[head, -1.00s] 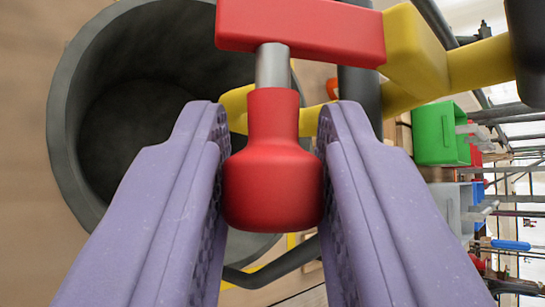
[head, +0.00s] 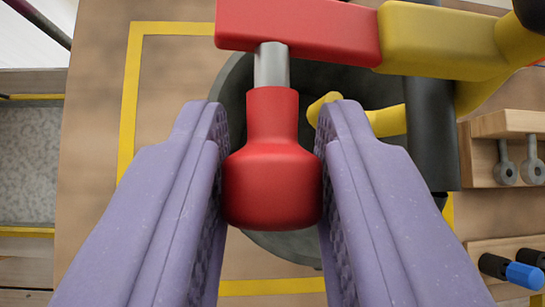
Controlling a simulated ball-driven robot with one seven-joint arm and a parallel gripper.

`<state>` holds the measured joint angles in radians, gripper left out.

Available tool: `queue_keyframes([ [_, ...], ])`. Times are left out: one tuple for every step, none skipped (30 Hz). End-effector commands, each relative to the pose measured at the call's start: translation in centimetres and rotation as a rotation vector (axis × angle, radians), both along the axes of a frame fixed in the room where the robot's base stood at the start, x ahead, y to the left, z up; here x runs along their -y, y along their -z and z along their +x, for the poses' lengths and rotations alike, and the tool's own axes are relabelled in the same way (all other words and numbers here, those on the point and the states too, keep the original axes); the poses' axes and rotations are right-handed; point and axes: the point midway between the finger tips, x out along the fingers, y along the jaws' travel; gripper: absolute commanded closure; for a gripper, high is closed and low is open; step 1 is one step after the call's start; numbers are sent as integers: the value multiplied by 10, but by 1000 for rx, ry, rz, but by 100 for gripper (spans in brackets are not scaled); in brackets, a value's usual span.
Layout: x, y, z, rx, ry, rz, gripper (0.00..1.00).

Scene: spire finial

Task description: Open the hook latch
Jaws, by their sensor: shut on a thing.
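My gripper (head: 272,165) is shut on a red knob (head: 272,190), with one purple finger on each side of it. The knob joins a short silver shaft (head: 271,65) that runs up to a red bar (head: 300,30). The bar meets a yellow arm (head: 440,40) at its right. A yellow hook-shaped part (head: 375,120) shows behind the knob, its tip partly hidden by the right finger. A black post (head: 431,140) stands to the right. I cannot tell whether the hook is engaged with anything.
A dark grey round tub (head: 235,85) lies behind the fingers, mostly hidden. Yellow tape (head: 130,100) marks a wooden surface around it. At the right are a wooden rack (head: 510,122) with metal eye parts and a blue-and-black handle (head: 522,276). Free surface shows at the left.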

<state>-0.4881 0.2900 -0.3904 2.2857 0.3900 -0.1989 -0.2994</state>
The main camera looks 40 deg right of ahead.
Motion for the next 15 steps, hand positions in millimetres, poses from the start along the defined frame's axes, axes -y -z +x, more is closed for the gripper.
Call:
queue_keyframes([
  [0, 1, 0, -2, 0, 6, 100],
  [0, 1, 0, -2, -1, 8, 100],
  [0, 1, 0, -2, -1, 11, 100],
  [0, 1, 0, -2, 0, 11, 100],
  [0, 0, 0, -3, 0, 13, 100],
  [0, 0, 0, -3, 0, 13, 100],
  [0, 0, 0, -3, 0, 13, 100],
  [0, 0, 0, -3, 0, 13, 100],
  [0, 0, 0, -3, 0, 13, 100],
  [0, 0, 0, -3, 0, 13, 100],
  [0, 0, 0, -3, 0, 13, 100],
  [0, 0, 0, -3, 0, 13, 100],
  [0, 0, 0, -3, 0, 13, 100],
  [0, 0, 0, -3, 0, 13, 100],
  [0, 0, 0, -3, 0, 13, 63],
])
